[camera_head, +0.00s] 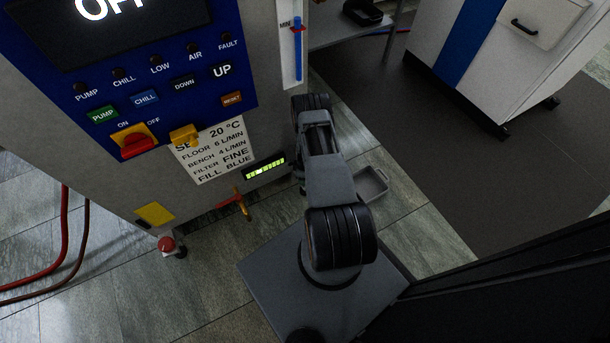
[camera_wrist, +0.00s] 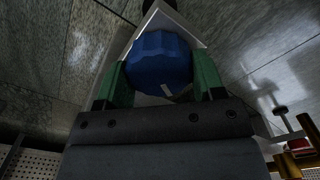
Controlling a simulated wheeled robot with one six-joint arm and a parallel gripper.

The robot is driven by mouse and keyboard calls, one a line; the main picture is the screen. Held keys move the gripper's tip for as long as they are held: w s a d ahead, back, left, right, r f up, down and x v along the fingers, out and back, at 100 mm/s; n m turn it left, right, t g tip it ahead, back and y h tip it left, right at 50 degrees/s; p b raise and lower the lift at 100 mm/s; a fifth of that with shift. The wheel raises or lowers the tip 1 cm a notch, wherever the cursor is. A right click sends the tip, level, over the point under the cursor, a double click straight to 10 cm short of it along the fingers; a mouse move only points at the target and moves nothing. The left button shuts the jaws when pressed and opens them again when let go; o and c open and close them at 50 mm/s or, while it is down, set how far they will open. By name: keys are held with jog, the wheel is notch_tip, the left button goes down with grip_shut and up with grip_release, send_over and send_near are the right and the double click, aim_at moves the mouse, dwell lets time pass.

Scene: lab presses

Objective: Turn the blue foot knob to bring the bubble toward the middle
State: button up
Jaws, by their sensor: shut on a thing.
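The blue foot knob (camera_wrist: 158,55) is a faceted round knob with a small pale mark near its lower edge. In the wrist view it sits between the two green fingers of my gripper (camera_wrist: 161,76), which is shut on it from both sides. In the head view my arm hides the knob and the fingers. The level vial (camera_head: 264,168) is a bright yellow-green window in a dark frame, low on the cabinet front, just left of my arm. Its bubble is too small to make out.
The cabinet has a blue panel (camera_head: 190,55) reading OFF and a label (camera_head: 214,150). A red foot knob (camera_head: 167,244) is at its left corner. A brass valve (camera_head: 240,203) sticks out below the vial. A grey tray (camera_head: 374,183) lies on the floor right of my arm.

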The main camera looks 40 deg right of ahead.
jog(key=m+b, duration=0.2)
jog(key=m, duration=0.2)
jog(key=shift+f, duration=0.1)
jog(key=m+b, duration=0.2)
jog(key=m, duration=0.2)
jog(key=shift+m, duration=0.3)
jog(key=m+b, duration=0.1)
jog(key=m, duration=0.3)
jog(key=shift+d, duration=0.1)
jog(key=shift+m+b, duration=0.5)
jog(key=shift+m, duration=1.9)
jog(key=o, duration=0.9)
